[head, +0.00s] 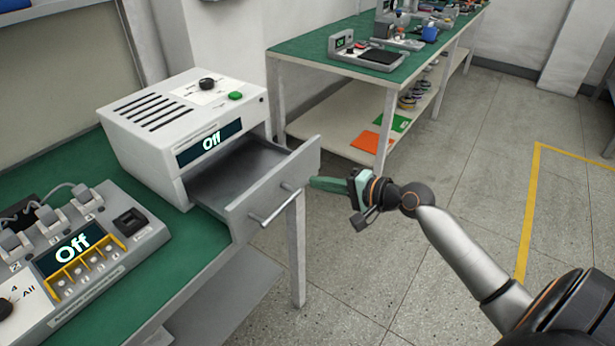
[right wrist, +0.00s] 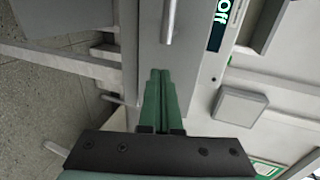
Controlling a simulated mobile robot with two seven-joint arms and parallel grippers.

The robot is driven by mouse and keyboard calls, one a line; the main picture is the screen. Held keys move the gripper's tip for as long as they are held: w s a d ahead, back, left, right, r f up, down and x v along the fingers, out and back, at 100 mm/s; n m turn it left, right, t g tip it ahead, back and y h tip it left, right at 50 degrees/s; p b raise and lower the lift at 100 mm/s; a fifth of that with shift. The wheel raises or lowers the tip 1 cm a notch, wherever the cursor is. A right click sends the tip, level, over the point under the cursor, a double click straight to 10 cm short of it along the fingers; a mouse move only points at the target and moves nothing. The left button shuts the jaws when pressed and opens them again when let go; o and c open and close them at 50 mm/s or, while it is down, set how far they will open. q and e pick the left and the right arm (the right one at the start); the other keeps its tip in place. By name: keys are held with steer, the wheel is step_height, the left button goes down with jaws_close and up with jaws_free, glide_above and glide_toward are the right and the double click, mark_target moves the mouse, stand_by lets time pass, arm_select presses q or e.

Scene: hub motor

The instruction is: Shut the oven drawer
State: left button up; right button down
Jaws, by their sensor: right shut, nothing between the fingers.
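The oven (head: 190,125) is a white box on the green bench, with vents, a black knob, a green button and a display reading "Off". Its drawer (head: 270,193) is pulled well out and looks empty, with a bar handle (head: 275,207) on its grey front. My right gripper (head: 318,184) is shut and empty, its green fingers pointing left at the right end of the drawer front. In the right wrist view the shut fingers (right wrist: 160,80) point at the grey drawer front, near the handle (right wrist: 168,22); I cannot tell whether they touch. My left gripper is not in view.
A control unit (head: 75,250) with switches and an "Off" display stands on the green bench (head: 180,262) at the left. A second green-topped table (head: 310,47) with devices and a lower shelf stands behind. The floor (head: 440,165) at the right is clear.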

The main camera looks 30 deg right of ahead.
mark_target(296, 173)
steer(key=shift+w+a, duration=0.25)
steer(key=shift+w, duration=0.35)
steer(key=shift+w+a, duration=0.25)
steer(key=shift+w, duration=0.35)
steer(key=shift+w+a, duration=0.25)
steer(key=shift+w, duration=0.35)
steer(key=shift+w+a+r, duration=0.1)
steer(key=shift+w, duration=0.2)
steer(key=w+a, duration=0.1)
steer(key=w, duration=0.3)
steer(key=w+a, duration=0.2)
steer(key=w, duration=0.2)
steer(key=w+a, duration=0.2)
steer(key=w, duration=0.3)
steer(key=shift+a, duration=0.2)
steer(key=shift+w+a, duration=0.15)
steer(key=shift+w, duration=0.2)
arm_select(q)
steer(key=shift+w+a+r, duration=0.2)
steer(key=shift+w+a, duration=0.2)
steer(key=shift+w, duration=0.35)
arm_select(e)
steer(key=shift+w+r, duration=0.1)
steer(key=shift+r, duration=0.1)
arm_select(q)
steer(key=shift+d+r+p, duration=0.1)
steer(key=shift+p, duration=0.25)
arm_select(e)
steer(key=shift+a, duration=0.1)
